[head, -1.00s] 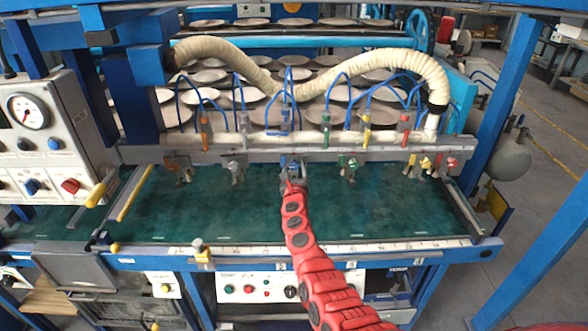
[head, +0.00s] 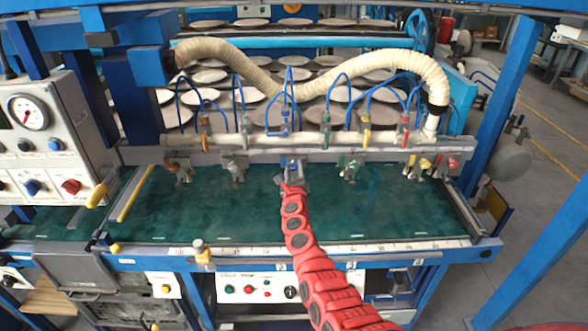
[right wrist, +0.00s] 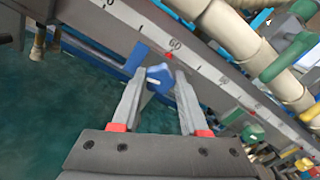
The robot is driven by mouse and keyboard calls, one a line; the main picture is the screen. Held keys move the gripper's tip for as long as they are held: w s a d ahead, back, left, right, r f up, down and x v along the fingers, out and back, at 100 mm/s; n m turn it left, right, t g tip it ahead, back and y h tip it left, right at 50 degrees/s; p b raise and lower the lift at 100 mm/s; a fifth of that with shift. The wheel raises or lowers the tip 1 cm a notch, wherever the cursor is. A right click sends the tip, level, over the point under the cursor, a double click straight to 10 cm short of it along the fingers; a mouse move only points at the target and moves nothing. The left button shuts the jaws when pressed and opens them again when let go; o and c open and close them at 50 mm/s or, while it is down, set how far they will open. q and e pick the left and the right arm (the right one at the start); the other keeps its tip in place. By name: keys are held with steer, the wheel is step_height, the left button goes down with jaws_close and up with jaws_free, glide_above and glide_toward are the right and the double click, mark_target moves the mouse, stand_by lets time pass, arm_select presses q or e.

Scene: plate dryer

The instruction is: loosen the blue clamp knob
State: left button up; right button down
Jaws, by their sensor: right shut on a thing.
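The blue clamp knob (right wrist: 158,78) sits between the fingertips of my right gripper (right wrist: 160,74) in the right wrist view, with a pale mark on its face. The gripper is shut on it. In the head view the blue clamp (head: 291,164) hangs in the middle of the graduated rail. My right gripper (head: 292,184) reaches it from the front, and the red arm hides part of the mat below. The knob itself is mostly hidden there. My left gripper is not in view.
Other clamps hang on the rail (head: 260,155): orange (head: 178,168) and grey (head: 236,169) to the left, green (head: 350,168) and yellow (head: 418,164) to the right. Blue hoses arch above. The green mat (head: 210,212) is clear on both sides of my arm.

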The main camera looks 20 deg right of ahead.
steer(key=n+p, duration=0.1)
steer(key=n, duration=0.4)
steer(key=shift+n, duration=0.3)
steer(key=n+p, duration=0.1)
steer(key=n, duration=0.4)
steer(key=n+p, duration=0.2)
steer(key=n, duration=0.4)
steer(key=shift+a, duration=0.1)
steer(key=n+p, duration=0.1)
steer(key=n, duration=0.2)
steer(key=shift+f+n+p, duration=0.15)
steer(key=shift+n+p, duration=0.25)
steer(key=shift+n, duration=0.4)
steer(key=shift+c, duration=2.1)
jaws_free()
